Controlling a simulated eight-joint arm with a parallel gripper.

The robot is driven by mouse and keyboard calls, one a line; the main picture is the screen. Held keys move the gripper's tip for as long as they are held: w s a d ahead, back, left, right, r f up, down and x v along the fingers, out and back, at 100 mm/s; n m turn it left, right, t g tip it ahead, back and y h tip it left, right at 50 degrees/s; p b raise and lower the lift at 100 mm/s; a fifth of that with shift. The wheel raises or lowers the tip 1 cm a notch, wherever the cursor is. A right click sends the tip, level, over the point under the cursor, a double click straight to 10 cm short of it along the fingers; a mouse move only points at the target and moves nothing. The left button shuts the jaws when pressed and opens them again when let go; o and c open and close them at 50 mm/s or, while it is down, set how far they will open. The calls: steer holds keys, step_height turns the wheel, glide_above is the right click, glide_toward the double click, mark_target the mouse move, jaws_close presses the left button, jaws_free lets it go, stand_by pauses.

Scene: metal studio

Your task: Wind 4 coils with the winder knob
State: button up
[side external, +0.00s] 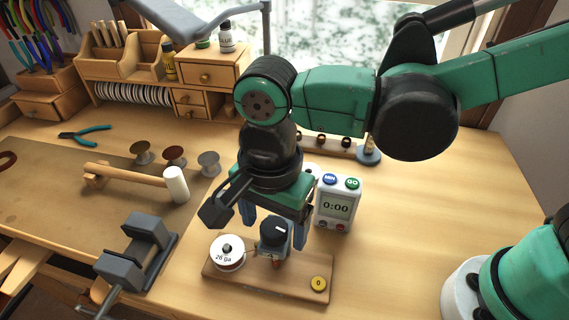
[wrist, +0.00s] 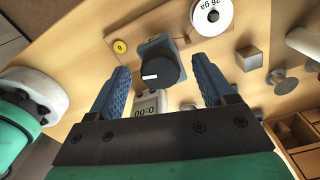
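The winder knob (wrist: 158,68) is dark and round with a white mark, on a grey body at the middle of a wooden base. In the side external view the knob (side external: 272,230) sits below my gripper, between a white wire spool (side external: 227,252) marked "26 ga" and a yellow disc (side external: 318,284) reading "0". My gripper (wrist: 162,88) is open, its two blue fingers on either side of the knob with gaps showing in the wrist view. In the side external view the fingers reach down around the knob; contact cannot be told. The wooden base (side external: 290,287) lies on the bench.
A white timer (side external: 338,203) reading 0:00 stands behind the winder, with blue and green buttons. A grey vise (side external: 138,254) is to the left, with a mallet (side external: 135,180) and several small spools beyond it. The bench to the right is mostly clear.

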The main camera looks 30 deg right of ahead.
mark_target(274, 227)
steer(key=shift+r, duration=0.1)
steer(key=shift+r, duration=2.7)
steer(key=w+d+n+t, duration=0.1)
steer(key=d+n, duration=0.1)
steer(key=d, duration=0.1)
steer(key=w+d+n+t, duration=0.1)
steer(key=d, duration=0.3)
steer(key=w+d+n+t+y, duration=0.1)
steer(key=d+n, duration=0.1)
steer(key=d, duration=0.2)
steer(key=shift+w+d+f+n, duration=0.1)
steer(key=shift+w+f+n, duration=0.1)
steer(key=shift+n, duration=0.1)
steer(key=d+f+n+t+h, duration=0.1)
steer(key=d+n+t, duration=0.3)
steer(key=d, duration=0.6)
steer(key=shift+s+f+n, duration=0.15)
steer(key=shift+f+n, duration=0.25)
steer(key=shift+n, duration=0.8)
